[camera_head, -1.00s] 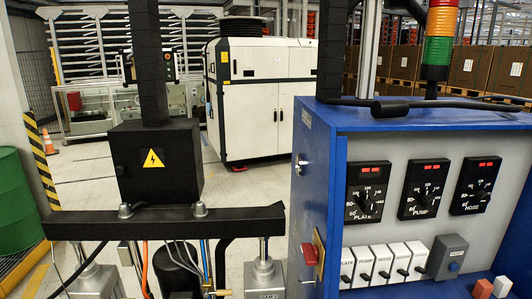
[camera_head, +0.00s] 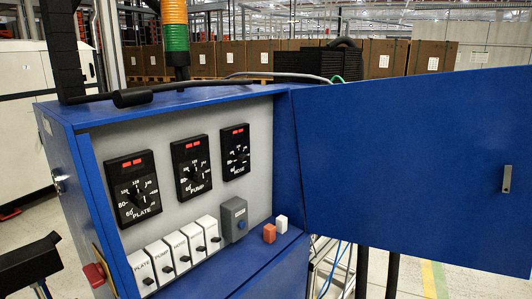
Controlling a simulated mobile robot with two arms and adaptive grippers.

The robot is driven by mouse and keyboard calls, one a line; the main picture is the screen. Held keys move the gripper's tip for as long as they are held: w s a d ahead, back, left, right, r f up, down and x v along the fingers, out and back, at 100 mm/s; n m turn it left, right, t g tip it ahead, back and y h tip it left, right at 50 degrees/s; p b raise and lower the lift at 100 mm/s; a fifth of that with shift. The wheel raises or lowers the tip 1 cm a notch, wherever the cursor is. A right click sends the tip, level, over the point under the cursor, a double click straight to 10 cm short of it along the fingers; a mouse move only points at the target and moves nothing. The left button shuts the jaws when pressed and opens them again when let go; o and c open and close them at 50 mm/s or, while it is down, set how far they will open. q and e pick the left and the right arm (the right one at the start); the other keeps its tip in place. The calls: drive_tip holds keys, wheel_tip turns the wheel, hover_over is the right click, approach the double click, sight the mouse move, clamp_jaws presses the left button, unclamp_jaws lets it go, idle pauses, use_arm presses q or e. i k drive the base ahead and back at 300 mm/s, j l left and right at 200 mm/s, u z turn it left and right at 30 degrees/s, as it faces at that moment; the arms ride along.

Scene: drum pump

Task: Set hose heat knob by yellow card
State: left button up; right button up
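The hose heat knob sits on the black HOSE dial plate (camera_head: 236,152), the rightmost of three on the grey panel inside the open blue cabinet (camera_head: 190,100). Two red display windows are lit above its scale. The knob's exact setting is too small to read. The PUMP dial (camera_head: 192,168) and PLATE dial (camera_head: 134,188) are to its left. No yellow card shows on the cabinet or elsewhere in view.
An orange block (camera_head: 269,233) and a white block (camera_head: 281,224) stand on the ledge. The open blue door (camera_head: 420,165) fills the right side. A red switch (camera_head: 94,274) is on the cabinet's left side.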

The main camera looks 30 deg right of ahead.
sight(244, 160)
drive_tip(key=z, duration=0.85)
